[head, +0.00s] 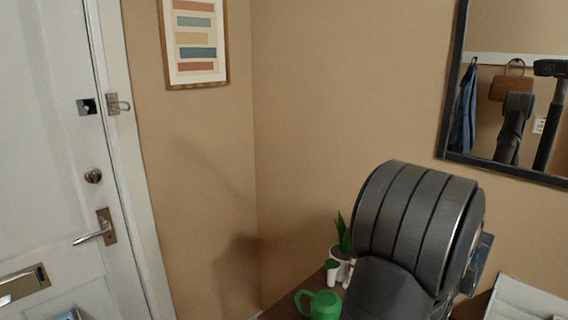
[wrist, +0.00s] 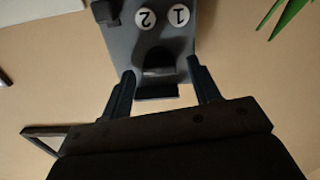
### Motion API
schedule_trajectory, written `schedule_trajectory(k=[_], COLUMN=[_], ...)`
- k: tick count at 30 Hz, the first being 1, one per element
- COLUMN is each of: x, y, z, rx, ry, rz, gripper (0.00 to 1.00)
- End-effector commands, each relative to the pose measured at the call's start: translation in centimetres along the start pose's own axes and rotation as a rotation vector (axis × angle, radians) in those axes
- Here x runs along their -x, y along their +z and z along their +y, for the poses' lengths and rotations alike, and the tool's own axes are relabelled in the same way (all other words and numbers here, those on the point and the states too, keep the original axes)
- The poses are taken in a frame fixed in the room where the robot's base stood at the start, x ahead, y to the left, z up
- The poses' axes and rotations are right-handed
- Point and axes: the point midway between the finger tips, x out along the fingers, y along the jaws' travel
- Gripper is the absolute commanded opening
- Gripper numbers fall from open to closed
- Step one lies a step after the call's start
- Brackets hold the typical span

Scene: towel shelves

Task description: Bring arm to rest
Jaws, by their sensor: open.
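My arm rises in the lower right of the head view, its thick dark grey link covering much of that corner. My gripper (wrist: 161,70) shows in the wrist view with its two dark blue fingers spread apart. A blue-grey piece (wrist: 165,42) with round white labels reading 1 and 2, upside down, shows beyond and between the fingers. I cannot tell whether the fingers touch it. In the head view my gripper is hidden behind the arm link.
A mirror (head: 448,120) hangs on the right wall. A white door (head: 50,140) is at left, a framed picture (head: 197,84) beside it. The wall between is bare.

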Motion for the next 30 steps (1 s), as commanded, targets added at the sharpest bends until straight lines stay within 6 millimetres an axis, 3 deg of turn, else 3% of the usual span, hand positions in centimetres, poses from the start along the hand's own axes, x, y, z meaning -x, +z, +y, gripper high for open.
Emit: schedule_trajectory(k=[15, 30], x=[0.1, 10.2], y=[0.1, 0.0], z=[-0.2, -0.2], rx=[0.423, 0.417], ry=[0.002, 0.002], rz=[-0.001, 0.0], gripper=[0.56, 0.56])
